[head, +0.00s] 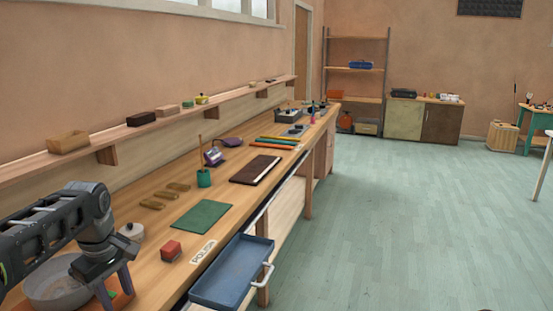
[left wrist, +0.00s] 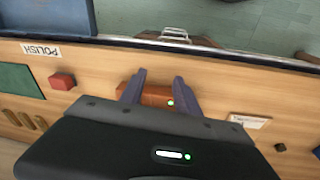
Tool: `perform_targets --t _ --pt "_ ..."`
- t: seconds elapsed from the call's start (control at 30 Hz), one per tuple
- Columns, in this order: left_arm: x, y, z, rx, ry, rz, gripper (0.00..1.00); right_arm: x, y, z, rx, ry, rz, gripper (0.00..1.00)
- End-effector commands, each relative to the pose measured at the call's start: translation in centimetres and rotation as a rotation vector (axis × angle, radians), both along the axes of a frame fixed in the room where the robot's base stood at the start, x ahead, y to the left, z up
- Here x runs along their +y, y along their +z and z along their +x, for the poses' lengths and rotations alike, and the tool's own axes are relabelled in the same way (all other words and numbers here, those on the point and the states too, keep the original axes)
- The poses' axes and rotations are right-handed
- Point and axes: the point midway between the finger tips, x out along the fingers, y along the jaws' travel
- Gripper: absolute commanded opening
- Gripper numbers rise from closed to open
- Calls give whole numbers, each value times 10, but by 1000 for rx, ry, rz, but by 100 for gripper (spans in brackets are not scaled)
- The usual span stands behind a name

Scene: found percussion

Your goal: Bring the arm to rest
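My left arm comes in from the left over the workbench (head: 150,265). My left gripper (head: 116,288) points down at the near end of the bench, beside a grey metal bowl (head: 45,292). In the left wrist view, its two fingers (left wrist: 158,88) stand apart, open. An orange-brown board or block (left wrist: 156,97) shows behind and between them, extending past the left finger; it appears to lie on the bench. A small green spot shows on it. I see nothing clamped between the fingers. My right gripper is in neither view.
A red block (head: 171,251), a white lidded pot (head: 131,232), a green mat (head: 202,216) and a teal cup (head: 204,178) stand farther along the bench. A blue drawer or tray (head: 232,272) juts out from the bench front. The floor (head: 400,220) to the right is clear.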

Motion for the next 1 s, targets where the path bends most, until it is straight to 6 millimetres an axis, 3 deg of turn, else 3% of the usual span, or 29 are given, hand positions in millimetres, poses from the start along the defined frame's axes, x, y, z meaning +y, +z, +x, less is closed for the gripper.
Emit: perform_targets --t 0.2,0.33,0.47,0.57,0.6,0.67,0.77,0.9,1.0 --pt "-14 -12 33 -131 -168 1 38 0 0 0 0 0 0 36" --pt "-34 -38 56 -213 -307 -3 38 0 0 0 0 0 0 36" --pt "-69 -85 75 -290 -471 -15 38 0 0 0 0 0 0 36" --pt "-108 -140 79 -348 -609 -32 38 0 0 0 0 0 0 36" --pt "-126 -167 76 -369 -665 -40 38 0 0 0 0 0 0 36" --pt "-154 -208 64 -392 -740 -53 38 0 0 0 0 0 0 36" --pt "-195 -271 29 -408 -837 -70 38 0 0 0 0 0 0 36" --pt "-241 -344 -48 -367 -927 -107 38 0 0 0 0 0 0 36" --pt "-264 -380 -112 -300 -961 -151 38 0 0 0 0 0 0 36"
